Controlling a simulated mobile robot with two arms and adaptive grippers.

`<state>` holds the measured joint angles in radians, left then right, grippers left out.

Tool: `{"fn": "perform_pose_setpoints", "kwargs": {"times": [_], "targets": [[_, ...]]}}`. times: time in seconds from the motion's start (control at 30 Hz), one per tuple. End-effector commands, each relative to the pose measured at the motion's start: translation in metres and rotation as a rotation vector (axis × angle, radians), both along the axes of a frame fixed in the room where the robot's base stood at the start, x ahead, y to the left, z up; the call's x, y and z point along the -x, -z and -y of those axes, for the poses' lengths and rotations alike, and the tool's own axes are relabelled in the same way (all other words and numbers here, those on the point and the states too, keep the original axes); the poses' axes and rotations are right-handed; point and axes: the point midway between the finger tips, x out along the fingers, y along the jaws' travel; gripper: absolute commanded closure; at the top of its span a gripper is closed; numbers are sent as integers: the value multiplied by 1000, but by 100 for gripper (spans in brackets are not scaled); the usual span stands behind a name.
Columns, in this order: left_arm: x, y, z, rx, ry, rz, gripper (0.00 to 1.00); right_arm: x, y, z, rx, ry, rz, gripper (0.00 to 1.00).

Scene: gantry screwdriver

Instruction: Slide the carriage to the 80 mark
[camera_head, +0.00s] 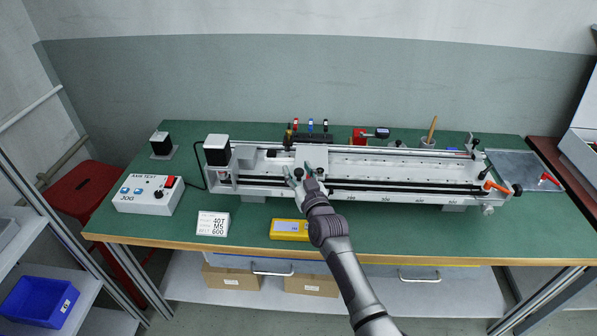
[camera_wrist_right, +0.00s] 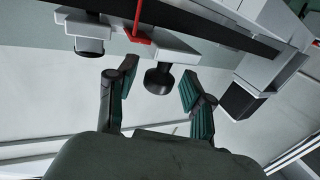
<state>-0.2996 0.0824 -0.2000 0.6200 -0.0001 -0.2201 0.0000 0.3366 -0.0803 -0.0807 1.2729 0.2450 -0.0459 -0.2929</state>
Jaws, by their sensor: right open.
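The long white gantry (camera_head: 400,161) lies across the bench with a scale along its front. The carriage (camera_head: 311,154) is left of the gantry's middle, partly hidden behind my right gripper (camera_head: 300,174). In the right wrist view my right gripper (camera_wrist_right: 158,86) is open, its two teal-padded fingers either side of a black knob (camera_wrist_right: 158,79) under a pale block. I cannot tell whether either finger touches the knob. A red pointer (camera_wrist_right: 138,36) shows beside that block. The 80 mark is not readable. My left gripper is not in view.
A white jog control box (camera_head: 148,194) stands at the left. A white card (camera_head: 212,223) and a yellow device (camera_head: 289,229) lie in front of the gantry, close to my right arm. Small tools stand behind the gantry. The front right of the green bench is clear.

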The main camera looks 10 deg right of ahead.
Motion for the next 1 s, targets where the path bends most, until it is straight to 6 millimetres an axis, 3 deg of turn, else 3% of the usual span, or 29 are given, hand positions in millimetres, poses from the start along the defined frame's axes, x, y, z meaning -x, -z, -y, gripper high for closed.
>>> {"fn": "perform_pose_setpoints", "kwargs": {"times": [0.23,0.7,1.0], "targets": [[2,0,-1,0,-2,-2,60,10,1,2,0,1,0,49],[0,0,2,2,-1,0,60,101,1,11,1,0,-2,49],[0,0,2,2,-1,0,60,119,0,13,1,-1,-1,49]]}}
